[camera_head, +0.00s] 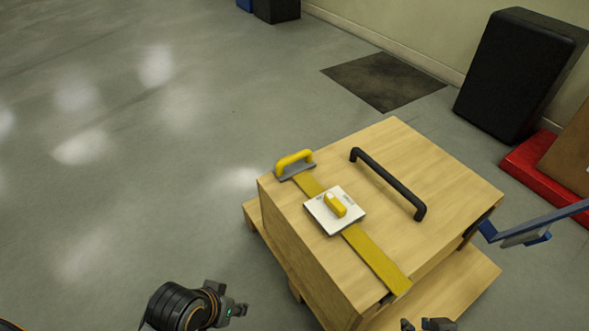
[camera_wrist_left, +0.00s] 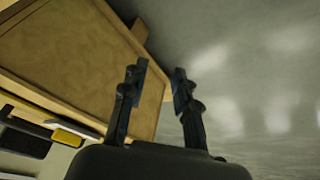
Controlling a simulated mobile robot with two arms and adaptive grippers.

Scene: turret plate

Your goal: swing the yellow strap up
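The yellow strap (camera_head: 376,262) lies flat across the top of a wooden box (camera_head: 440,190). It runs from a yellow handle (camera_head: 294,162) on a grey base at the far left edge to the near edge. A white plate (camera_head: 322,217) with a yellow knob (camera_head: 335,204) sits over its middle. My right gripper (camera_head: 424,325) shows only its fingertips, apart, at the bottom edge, in front of the strap's near end. My left gripper (camera_wrist_left: 160,80) has its fingers apart with nothing between them. It is beside the box's left side, low in the head view.
A black bar handle (camera_head: 388,182) stands on the box top, right of the strap. The box rests on a wooden base (camera_head: 455,290). A blue bar (camera_head: 540,222) is at the right. A black block (camera_head: 515,75) and red mat (camera_head: 525,160) lie beyond. The floor at left is clear.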

